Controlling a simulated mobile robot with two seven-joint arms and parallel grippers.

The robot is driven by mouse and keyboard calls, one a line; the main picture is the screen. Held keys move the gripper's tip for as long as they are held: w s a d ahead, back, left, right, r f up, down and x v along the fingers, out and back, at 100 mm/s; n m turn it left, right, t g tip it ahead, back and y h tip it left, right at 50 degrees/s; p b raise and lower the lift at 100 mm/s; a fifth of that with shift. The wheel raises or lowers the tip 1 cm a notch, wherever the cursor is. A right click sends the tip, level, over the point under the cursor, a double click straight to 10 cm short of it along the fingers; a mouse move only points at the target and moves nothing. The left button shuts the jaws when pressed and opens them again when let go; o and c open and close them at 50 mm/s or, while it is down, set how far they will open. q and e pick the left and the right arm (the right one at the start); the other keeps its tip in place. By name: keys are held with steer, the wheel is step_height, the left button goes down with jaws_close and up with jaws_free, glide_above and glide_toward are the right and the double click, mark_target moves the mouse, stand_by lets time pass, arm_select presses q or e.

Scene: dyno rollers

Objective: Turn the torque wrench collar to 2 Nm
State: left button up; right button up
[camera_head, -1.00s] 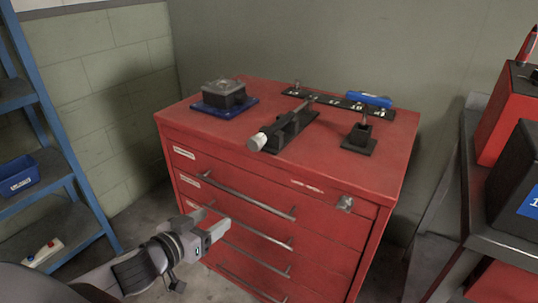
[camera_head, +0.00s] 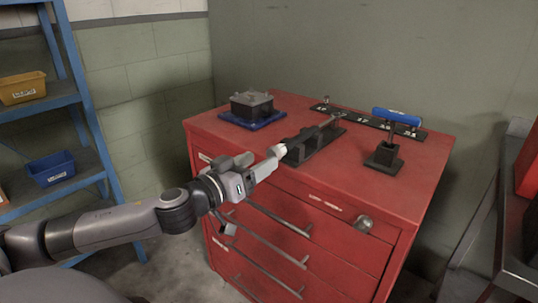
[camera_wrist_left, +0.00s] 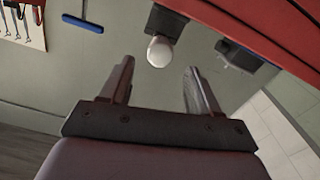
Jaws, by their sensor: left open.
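The torque wrench (camera_head: 322,131) lies in a black cradle (camera_head: 318,148) on top of the red cabinet. Its pale collar end (camera_head: 277,150) sticks out past the cabinet's front edge, towards me. No scale mark on it can be read. My left gripper (camera_head: 266,166) is open at the front edge, close to the collar end. In the left wrist view the round white end (camera_wrist_left: 160,52) shows ahead of the left gripper (camera_wrist_left: 159,67), between the lines of its two fingers and seemingly just beyond the tips. My right gripper is out of view.
On the red cabinet (camera_head: 350,185) stand a dark block (camera_head: 252,105) on a blue base, a blue-handled tool (camera_head: 396,116) in a black stand, and a numbered black strip (camera_head: 372,124) behind. A blue shelf (camera_head: 70,100) stands left.

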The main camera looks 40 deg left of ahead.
mark_target(271, 154)
arm_select(q)
steer(key=shift+w+d+p, duration=0.2)
steer(key=shift+w+p, duration=0.3)
steer(key=shift+w, duration=1.75)
steer(key=c, duration=1)
